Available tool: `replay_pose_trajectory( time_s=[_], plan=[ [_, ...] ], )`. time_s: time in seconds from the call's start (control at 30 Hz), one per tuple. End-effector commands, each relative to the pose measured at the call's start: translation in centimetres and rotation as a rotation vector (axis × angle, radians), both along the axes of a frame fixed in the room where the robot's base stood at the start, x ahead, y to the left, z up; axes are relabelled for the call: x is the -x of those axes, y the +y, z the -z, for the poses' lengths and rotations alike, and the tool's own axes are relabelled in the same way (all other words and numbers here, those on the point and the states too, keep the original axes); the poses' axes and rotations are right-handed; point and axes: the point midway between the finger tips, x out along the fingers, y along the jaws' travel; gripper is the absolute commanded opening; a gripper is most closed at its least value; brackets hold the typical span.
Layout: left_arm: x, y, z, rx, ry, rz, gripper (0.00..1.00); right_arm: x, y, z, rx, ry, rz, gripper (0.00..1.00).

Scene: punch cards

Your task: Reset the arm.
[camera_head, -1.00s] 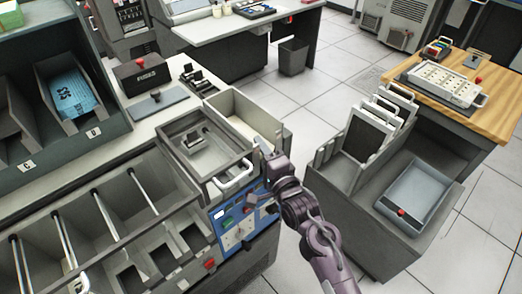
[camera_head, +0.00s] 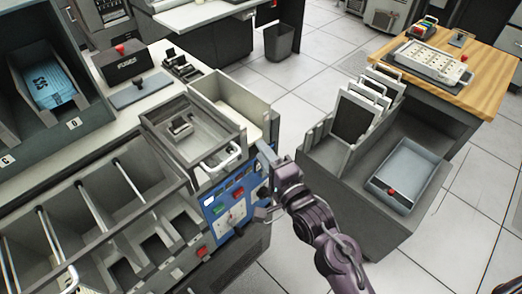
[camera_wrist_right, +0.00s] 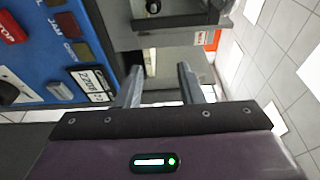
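My right gripper (camera_head: 267,160) is at the front right corner of the card machine, beside its blue control panel (camera_head: 223,215). In the right wrist view the two fingers (camera_wrist_right: 159,82) stand apart with nothing held between them. That view also shows the blue panel (camera_wrist_right: 50,50) at upper left, with a red STOP button, a JAM label and a small number counter. The machine's top tray (camera_head: 165,110) has a pale handle (camera_head: 222,160) at its front. I cannot make out my left gripper in the head view.
A cream open bin (camera_head: 240,100) is behind the gripper. To the right stand a grey cart (camera_head: 365,205) with upright card holders and a blue-grey tray (camera_head: 408,178), then a wooden table (camera_head: 480,90). Dark sorting pockets (camera_head: 120,270) lie left. Tiled floor is free between.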

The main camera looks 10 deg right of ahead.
Motion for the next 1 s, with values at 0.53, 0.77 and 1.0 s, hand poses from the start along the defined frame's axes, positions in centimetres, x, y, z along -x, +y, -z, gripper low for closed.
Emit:
replay_pose_trajectory(
  time_s=[0.53, 0.77, 1.0],
  plan=[
    [0.0, 0.0, 0.0, 0.000, 0.000, 0.001, 0.36, 0.2, -0.5, 0.7, 0.098, 0.029, 0.006, 0.34],
    [0.0, 0.0, 0.0, 0.001, 0.000, 0.001, 0.36, 3.0, -4.3, 4.8, 0.690, 0.232, -0.061, 0.34],
    [0.0, -0.1, 0.0, 0.001, 0.000, 0.001, 0.36, 8.8, -8.5, 7.6, 1.207, 0.438, -0.335, 0.34]
  ],
)
